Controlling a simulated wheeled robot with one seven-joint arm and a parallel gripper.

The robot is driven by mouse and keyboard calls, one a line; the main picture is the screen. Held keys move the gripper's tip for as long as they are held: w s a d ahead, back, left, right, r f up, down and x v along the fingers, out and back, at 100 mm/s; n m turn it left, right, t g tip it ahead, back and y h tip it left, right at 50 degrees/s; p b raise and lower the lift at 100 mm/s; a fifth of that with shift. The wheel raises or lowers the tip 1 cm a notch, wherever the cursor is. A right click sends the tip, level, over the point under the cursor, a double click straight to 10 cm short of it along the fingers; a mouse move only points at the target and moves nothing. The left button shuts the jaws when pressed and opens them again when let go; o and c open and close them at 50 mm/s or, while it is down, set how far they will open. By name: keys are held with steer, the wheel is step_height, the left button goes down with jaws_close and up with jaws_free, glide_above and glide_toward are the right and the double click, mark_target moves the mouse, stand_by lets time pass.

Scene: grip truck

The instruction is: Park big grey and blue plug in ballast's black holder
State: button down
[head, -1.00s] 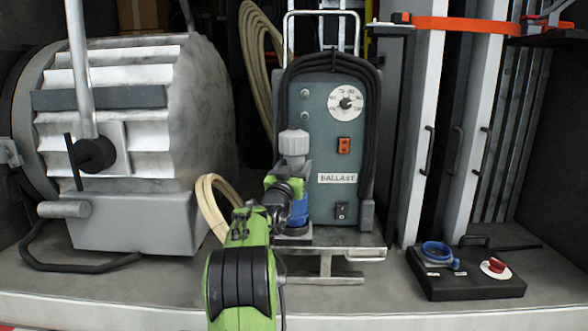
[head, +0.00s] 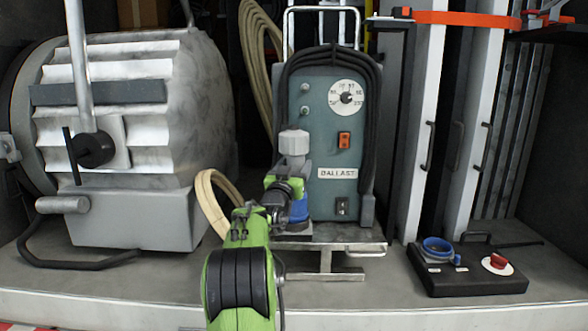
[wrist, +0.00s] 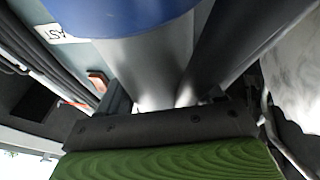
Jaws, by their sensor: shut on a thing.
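The big grey and blue plug (head: 294,144) stands upright in front of the left side of the ballast (head: 325,115), its grey end up and its blue part (head: 298,212) down. My gripper (head: 284,190) is shut on the plug from the near left side. In the wrist view the plug's blue part (wrist: 125,12) and grey body (wrist: 150,60) lie close against the jaws. The black holder cannot be made out clearly; the plug and my gripper cover that area. Whether the plug's lower end touches anything is hidden.
A large silver lamp (head: 130,120) stands to the left, with a beige hose (head: 213,190) beside my arm. Black cable (head: 370,120) drapes over the ballast. A black board with a blue socket and red button (head: 470,280) lies to the right. White uprights (head: 430,120) stand behind it.

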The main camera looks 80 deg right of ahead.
mark_target(294, 152)
steer(key=shift+f+b, duration=0.25)
steer(key=shift+b, duration=0.1)
steer(key=shift+c, duration=1.2)
jaws_free()
steer(key=shift+o, duration=1.2)
steer(key=shift+f, duration=0.15)
steer(key=shift+r, duration=0.2)
steer(key=shift+r+p, duration=1.7)
steer(key=shift+r, duration=0.8)
steer(key=shift+f, duration=0.15)
